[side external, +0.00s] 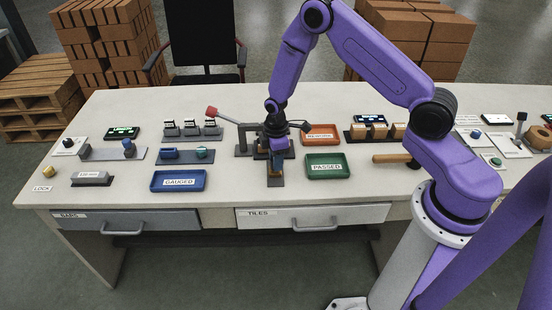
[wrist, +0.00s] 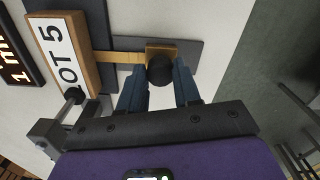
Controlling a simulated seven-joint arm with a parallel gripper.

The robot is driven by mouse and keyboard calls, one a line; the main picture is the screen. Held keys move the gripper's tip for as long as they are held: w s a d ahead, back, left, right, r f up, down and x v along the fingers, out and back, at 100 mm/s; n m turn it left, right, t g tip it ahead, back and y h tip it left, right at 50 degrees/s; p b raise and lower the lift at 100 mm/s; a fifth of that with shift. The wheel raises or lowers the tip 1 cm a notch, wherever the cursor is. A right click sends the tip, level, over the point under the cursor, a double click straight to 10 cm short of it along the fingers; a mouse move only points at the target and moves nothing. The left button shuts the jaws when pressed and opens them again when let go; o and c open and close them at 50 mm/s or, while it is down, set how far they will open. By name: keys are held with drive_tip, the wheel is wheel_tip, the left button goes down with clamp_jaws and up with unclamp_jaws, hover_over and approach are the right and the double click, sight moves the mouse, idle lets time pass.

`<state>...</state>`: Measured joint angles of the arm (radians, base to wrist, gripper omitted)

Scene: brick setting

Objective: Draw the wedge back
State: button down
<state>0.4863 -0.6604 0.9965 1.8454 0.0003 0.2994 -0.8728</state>
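In the wrist view the wedge is a thin brass-coloured strip (wrist: 122,56) lying across a dark grey base (wrist: 110,43). Its left end meets a wooden block (wrist: 84,55) with a white label, partly hidden, reading "OT 5". A black round knob (wrist: 160,69) stands at the strip's wider right end. My gripper (wrist: 160,76) has one finger on each side of the knob, very close to it. Whether the fingers press on it cannot be told. In the side view my gripper (side external: 276,172) is low at the fixture, and it hides most of the wedge.
A red-ended lever (side external: 212,112) is left of my gripper. An orange tray (side external: 321,134) and a green PASSED tray (side external: 327,166) stand to the right; a blue GAUGED tray (side external: 178,181) is at left. The table's front edge is close to the fixture.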

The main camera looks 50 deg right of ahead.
drive_tip(key=shift+s+a, duration=1.05)
drive_tip(key=c, duration=0.8)
unclamp_jaws()
drive_tip(key=shift+a, duration=0.1)
drive_tip(key=shift+r, duration=0.25)
wheel_tip(320, 180, up, 17)
